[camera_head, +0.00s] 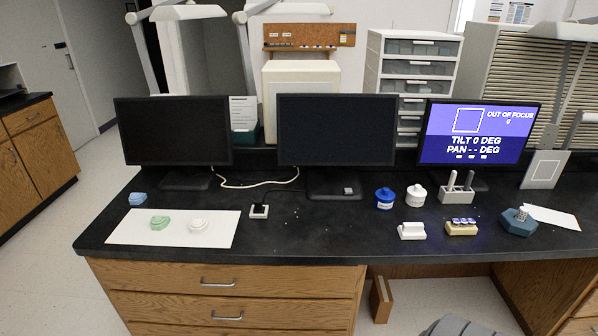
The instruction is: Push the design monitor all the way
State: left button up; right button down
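Three monitors stand in a row at the back of the black bench. The left monitor (173,131) and the middle monitor (335,130) have dark, blank screens. The right monitor (476,132) is lit blue-purple and reads "OUT OF FOCUS 0", "TILT 0 DEG" and "PAN -- DEG". No label shows which is the design monitor. All three stand upright and face me. Neither of my grippers is in view.
The black bench (290,238) holds a white mat (120,230) with dental models, a small white block (259,211), blue (384,198) and white (415,196) jars, a tool holder (457,194) and a blue-grey base (518,222).

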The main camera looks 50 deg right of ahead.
aim_at(315, 130)
jog(key=z, duration=0.55)
jog(key=i, duration=0.55)
jog(key=z, duration=0.45)
